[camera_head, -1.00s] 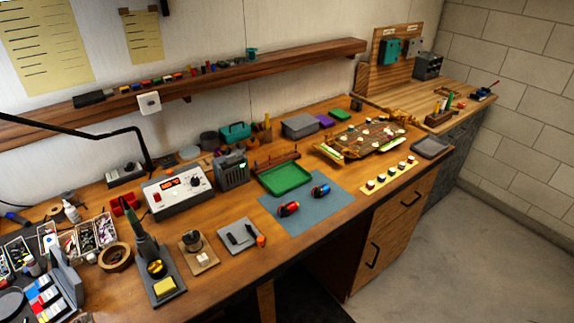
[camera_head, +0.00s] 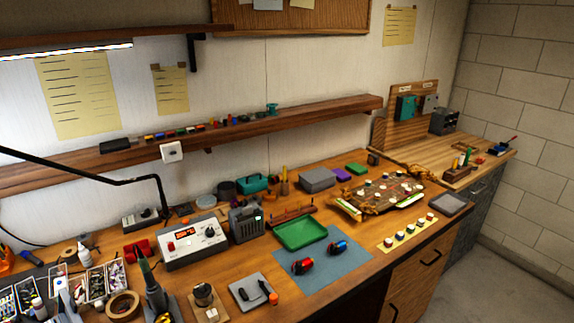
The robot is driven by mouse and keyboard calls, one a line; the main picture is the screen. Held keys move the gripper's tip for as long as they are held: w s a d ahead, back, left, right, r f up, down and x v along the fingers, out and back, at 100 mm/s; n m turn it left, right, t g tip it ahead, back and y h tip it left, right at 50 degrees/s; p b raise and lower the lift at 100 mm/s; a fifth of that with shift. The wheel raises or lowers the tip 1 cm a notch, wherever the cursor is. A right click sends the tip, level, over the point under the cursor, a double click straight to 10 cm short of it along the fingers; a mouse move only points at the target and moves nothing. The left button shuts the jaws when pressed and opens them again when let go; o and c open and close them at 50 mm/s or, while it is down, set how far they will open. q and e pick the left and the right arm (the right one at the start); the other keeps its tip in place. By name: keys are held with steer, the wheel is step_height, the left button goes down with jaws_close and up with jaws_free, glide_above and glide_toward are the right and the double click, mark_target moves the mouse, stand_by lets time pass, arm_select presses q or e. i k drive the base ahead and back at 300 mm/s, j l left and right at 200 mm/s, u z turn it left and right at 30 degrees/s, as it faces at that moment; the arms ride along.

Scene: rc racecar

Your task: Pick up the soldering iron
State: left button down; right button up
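The soldering iron (camera_head: 147,272) appears to be the dark green, upright handle in a dark grey stand (camera_head: 157,300) at the bottom left of the workbench. Its tip is hidden inside the stand. The lower part of the stand is cut off by the bottom picture edge. Neither of my grippers is in view.
A soldering station (camera_head: 192,247) with a red display stands behind the iron. A tape roll (camera_head: 123,305) and parts trays (camera_head: 98,283) lie to its left. A small jar (camera_head: 203,294) and a grey pad (camera_head: 252,291) lie to its right. A black lamp arm (camera_head: 90,174) reaches above the bench's left side.

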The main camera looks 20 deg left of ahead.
mark_target(152, 285)
steer(key=u, duration=1.45)
